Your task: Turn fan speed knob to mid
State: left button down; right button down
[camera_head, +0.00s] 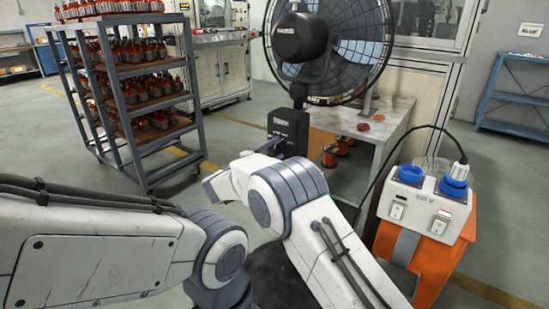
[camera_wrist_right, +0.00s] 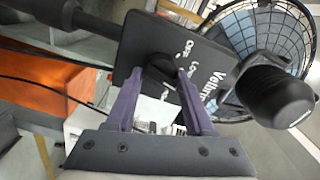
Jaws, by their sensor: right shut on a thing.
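The standing fan (camera_head: 330,45) has a dark control box (camera_head: 290,128) on its pole, below the motor housing. In the right wrist view the box's black panel (camera_wrist_right: 205,62) appears tilted, with white lettering including OFF and LO. My right gripper (camera_wrist_right: 160,74) is at this panel, its two purple fingers on either side of the small dark speed knob (camera_wrist_right: 160,65), shut on it. The knob's pointer and exact setting cannot be read. In the head view my right gripper (camera_head: 270,146) is at the box, partly hidden by my arm. My left gripper is not in view.
A rack of bottles (camera_head: 140,90) stands at left. A grey table (camera_head: 375,120) is behind the fan pole. Open floor lies at left.

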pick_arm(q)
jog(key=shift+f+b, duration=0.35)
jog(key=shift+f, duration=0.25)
pick_arm(e)
jog(key=shift+f+m, duration=0.1)
jog(key=shift+m, duration=0.4)
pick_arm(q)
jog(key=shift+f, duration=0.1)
pick_arm(e)
jog(key=shift+c, duration=1.4)
grip_release()
jog(key=shift+s, duration=0.1)
